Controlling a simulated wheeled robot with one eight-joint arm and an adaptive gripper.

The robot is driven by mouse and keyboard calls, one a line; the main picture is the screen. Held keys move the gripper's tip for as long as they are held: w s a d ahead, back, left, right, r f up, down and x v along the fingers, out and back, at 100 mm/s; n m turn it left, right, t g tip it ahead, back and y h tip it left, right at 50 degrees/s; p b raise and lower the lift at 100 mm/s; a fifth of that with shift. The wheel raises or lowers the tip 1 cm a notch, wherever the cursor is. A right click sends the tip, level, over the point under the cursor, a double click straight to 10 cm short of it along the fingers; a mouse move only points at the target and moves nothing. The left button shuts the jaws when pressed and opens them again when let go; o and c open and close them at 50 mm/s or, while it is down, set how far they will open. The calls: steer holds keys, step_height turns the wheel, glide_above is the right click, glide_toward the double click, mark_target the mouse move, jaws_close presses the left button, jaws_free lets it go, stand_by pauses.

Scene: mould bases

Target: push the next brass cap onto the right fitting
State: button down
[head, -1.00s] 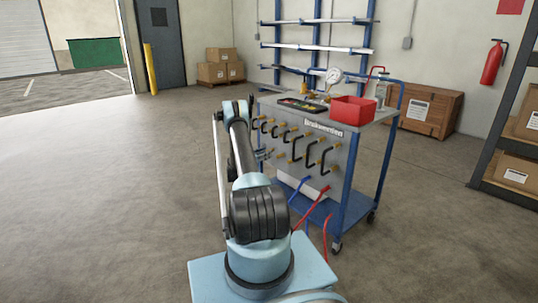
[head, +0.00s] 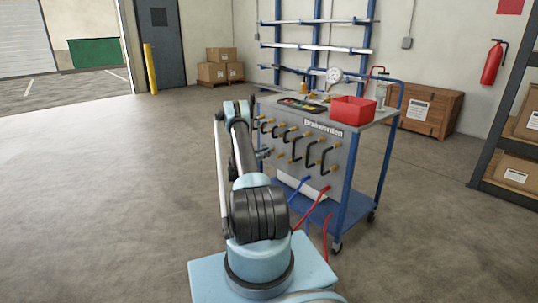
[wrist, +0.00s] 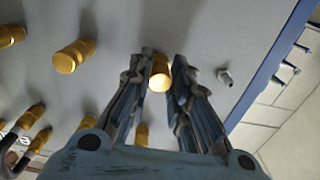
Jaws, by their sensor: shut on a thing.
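My gripper (wrist: 160,66) is shut on a brass cap (wrist: 159,78) in the wrist view, with one finger on each side of it. The cap is close to the grey panel (wrist: 200,25); I cannot tell whether it touches the panel or sits on a fitting. A bare metal fitting (wrist: 225,77) sticks out of the panel to the right of the gripper. Another brass cap (wrist: 73,55) is on the panel to the left.
Several more brass pieces and black hoses (head: 328,158) stick out of the panel. A red bin (head: 353,111) and a dark tray (head: 302,106) stand on the cart top. Red and blue hoses (head: 316,208) hang low in front. The floor to the left is clear.

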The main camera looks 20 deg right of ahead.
steer(key=shift+a, duration=0.15)
steer(key=shift+v, duration=2.15)
steer(key=shift+s+a, duration=0.1)
steer(key=shift+a, duration=0.1)
steer(key=shift+v, duration=2.95)
steer(key=shift+r, duration=0.15)
